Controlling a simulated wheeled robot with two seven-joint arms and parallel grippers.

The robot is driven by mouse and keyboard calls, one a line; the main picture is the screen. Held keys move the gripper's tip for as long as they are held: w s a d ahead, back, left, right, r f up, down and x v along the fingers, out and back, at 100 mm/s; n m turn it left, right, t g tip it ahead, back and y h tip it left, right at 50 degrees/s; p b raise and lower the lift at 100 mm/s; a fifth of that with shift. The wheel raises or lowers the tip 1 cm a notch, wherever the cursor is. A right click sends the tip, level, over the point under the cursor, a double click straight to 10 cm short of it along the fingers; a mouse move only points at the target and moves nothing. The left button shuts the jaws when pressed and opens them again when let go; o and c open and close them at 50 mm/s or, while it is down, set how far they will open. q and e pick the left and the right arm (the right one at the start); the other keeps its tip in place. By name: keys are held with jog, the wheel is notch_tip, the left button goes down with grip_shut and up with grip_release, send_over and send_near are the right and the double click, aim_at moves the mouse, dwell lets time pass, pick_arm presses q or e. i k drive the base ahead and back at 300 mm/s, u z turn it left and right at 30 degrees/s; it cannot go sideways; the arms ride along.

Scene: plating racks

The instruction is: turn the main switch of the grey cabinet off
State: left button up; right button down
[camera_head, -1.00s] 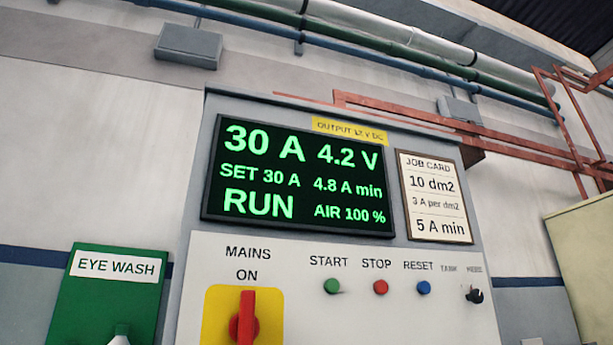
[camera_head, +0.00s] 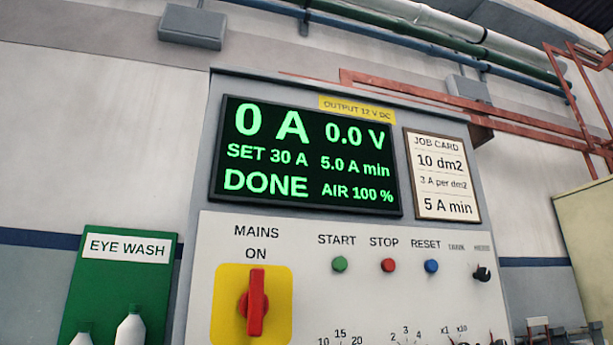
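The grey cabinet (camera_head: 207,150) stands ahead of me, with a pale control panel below its display. The main switch (camera_head: 256,302) is a red handle on a yellow plate (camera_head: 226,325), under the words MAINS and ON. The handle stands about upright, pointing at ON. The display (camera_head: 306,158) reads 0 A, 0.0 V, SET 30 A, 5.0 A min, DONE and AIR 100 %. Neither of my grippers is in view.
Green START (camera_head: 340,264), red STOP (camera_head: 388,265) and blue RESET (camera_head: 432,266) buttons sit right of the switch. A job card (camera_head: 442,175) reads 5 A min. A green eye wash board (camera_head: 88,285) with white bottles (camera_head: 131,327) stands at the left.

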aim_at(254, 305)
jog(key=z, duration=1.85)
jog(key=i, duration=0.4)
jog(key=u, duration=2.5)
